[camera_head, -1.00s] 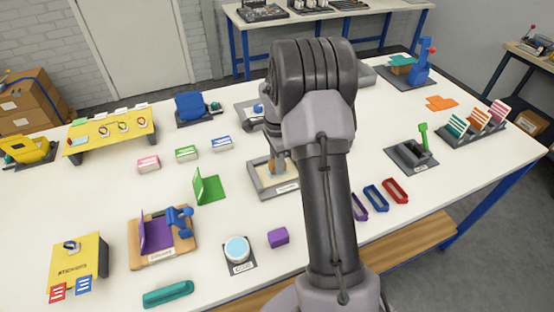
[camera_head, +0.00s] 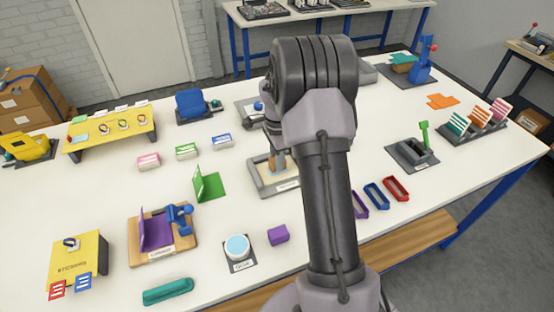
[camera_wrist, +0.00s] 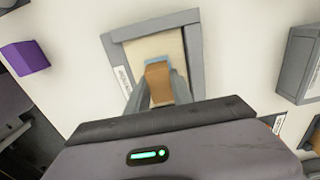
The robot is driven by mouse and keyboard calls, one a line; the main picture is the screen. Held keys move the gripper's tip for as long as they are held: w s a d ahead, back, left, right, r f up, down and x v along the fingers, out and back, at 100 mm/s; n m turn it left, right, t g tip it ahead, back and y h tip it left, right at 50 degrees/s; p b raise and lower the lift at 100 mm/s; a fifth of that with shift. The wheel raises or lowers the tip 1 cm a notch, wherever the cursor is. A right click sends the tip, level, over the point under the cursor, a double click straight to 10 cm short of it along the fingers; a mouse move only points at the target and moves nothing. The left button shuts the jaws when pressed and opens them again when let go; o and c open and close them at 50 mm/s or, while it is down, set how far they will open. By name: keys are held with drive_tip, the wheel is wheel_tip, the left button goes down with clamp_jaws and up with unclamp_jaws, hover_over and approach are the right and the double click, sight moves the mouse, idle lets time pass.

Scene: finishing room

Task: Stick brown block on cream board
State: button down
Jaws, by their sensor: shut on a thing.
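A cream board (camera_head: 262,172) lies inside a grey frame (camera_head: 257,190) near the middle of the table, partly hidden by my arm. The cream surface also shows in the wrist view (camera_wrist: 137,50). My gripper (camera_wrist: 158,88) is shut on the brown block (camera_wrist: 159,76), one finger on each side. The block shows as a small brown patch over the board in the head view (camera_head: 277,164). A light blue part (camera_wrist: 155,61) shows at the block's far end. I cannot tell whether the block touches the board.
A purple block (camera_head: 278,236) stands in front of the frame, and a green angled piece (camera_head: 209,186) stands to its left. Purple, blue and red loops (camera_head: 376,197) lie right of my arm. Bare table lies between the frame and the small boxes (camera_head: 186,152).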

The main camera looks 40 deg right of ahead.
drive_tip(key=shift+f+b, duration=0.5)
drive_tip(key=shift+f, duration=0.05)
idle(1.4)
drive_tip(key=shift+r, duration=0.15)
drive_tip(key=c, duration=0.7)
unclamp_jaws()
drive_tip(key=shift+r, duration=0.1)
drive_tip(key=shift+r+p, duration=2.9)
drive_tip(key=shift+r, duration=1.05)
